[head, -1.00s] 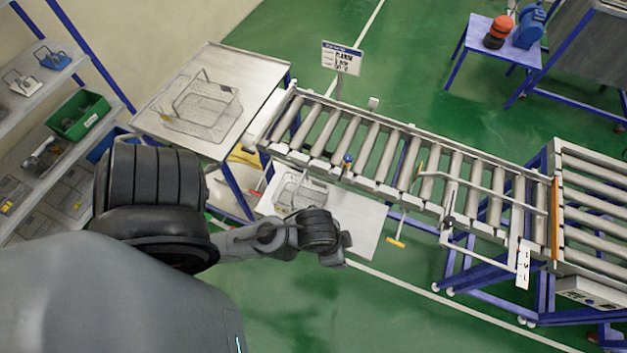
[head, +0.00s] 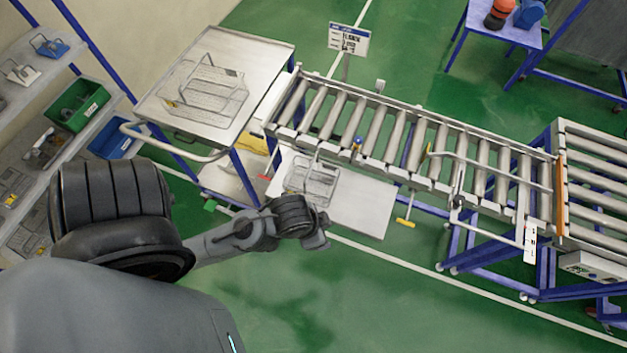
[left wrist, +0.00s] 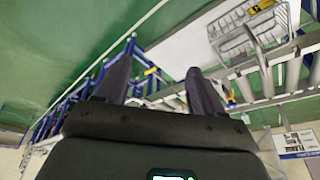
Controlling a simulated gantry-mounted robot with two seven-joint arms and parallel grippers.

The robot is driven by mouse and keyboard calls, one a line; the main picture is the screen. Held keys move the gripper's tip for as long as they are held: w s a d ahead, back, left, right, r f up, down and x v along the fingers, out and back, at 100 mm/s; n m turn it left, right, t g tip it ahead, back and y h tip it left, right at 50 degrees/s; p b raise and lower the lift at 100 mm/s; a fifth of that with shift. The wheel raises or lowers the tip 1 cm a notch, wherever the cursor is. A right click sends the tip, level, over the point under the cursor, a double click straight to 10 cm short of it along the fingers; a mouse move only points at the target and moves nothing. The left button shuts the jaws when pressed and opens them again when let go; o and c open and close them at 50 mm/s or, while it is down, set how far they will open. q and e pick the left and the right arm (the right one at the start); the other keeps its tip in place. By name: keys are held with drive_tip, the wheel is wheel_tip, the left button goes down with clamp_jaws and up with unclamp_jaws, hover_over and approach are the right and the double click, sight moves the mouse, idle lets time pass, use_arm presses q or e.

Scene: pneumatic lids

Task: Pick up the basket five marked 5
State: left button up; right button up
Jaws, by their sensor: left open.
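One wire basket (head: 212,92) stands on the upper metal table at the upper left of the head view. A second wire basket (head: 314,182) stands on a lower pale shelf beside the roller conveyor. No number 5 is readable on either. My left gripper (head: 322,232) is in front of the lower shelf in the head view; its fingers are hard to make out there. In the left wrist view my left gripper (left wrist: 160,75) is open and empty, fingers spread. A wire basket (left wrist: 250,35) lies beyond it at the upper right. My right gripper is out of view.
The roller conveyor (head: 400,150) runs rightwards from the upper table (head: 265,55). A looped handle rail (head: 150,140) juts from that table. Shelves with green (head: 78,105) and blue (head: 115,143) bins stand left. Green floor in front is clear.

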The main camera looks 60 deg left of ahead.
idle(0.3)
use_arm(q)
drive_tip(key=c, duration=0.5)
